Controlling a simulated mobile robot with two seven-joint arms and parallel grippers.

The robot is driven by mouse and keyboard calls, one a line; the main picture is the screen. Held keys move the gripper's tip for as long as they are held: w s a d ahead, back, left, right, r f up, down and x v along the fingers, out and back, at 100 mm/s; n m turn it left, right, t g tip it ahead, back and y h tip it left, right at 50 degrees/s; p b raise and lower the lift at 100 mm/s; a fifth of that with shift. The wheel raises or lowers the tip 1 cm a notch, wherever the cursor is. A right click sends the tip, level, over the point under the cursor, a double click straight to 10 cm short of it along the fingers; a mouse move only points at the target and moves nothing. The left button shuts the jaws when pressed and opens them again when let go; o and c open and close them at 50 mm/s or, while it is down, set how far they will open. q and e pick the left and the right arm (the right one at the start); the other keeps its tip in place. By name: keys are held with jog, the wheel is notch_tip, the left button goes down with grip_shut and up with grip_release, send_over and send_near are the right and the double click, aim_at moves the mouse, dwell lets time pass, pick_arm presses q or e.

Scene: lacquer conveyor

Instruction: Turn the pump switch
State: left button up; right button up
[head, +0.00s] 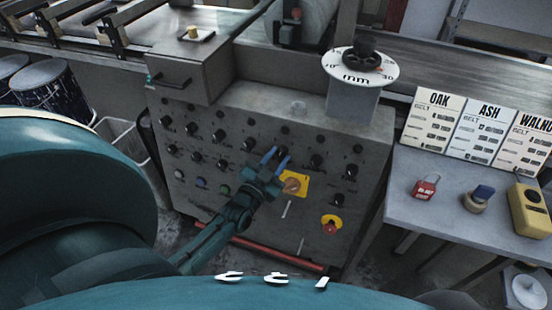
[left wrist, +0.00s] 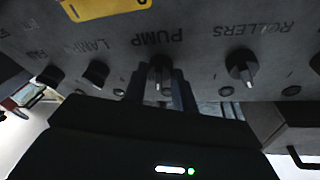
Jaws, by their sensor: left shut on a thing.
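The pump switch (left wrist: 159,72) is a small dark knob with a pale pointer line, next to the word PUMP in the left wrist view. It is on the front of the grey control panel (head: 185,190). My left gripper (head: 276,157) is at the panel with its two blue fingers either side of the switch, shut on it. The fingers largely hide the switch in the head view. My right gripper is not in view.
The rollers knob (left wrist: 241,67) and lamp knob (left wrist: 97,73) flank the switch. A yellow-plated rotary switch (head: 293,184) is just below my gripper, and a red emergency button (head: 331,226) lower right.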

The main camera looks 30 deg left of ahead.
pick_arm(q)
jog(key=n+y, duration=0.1)
jog(key=n, duration=0.2)
jog(key=n+y, duration=0.1)
jog(key=n, duration=0.2)
jog(key=shift+d+n, duration=0.2)
jog(key=shift+n, duration=0.2)
jog(key=shift+d+f+n+y, duration=0.1)
jog(key=shift+n+y, duration=0.7)
jog(key=shift+n, duration=0.7)
jog(key=shift+n+p, duration=0.3)
jog(key=o, duration=1)
jog(key=shift+c, duration=0.2)
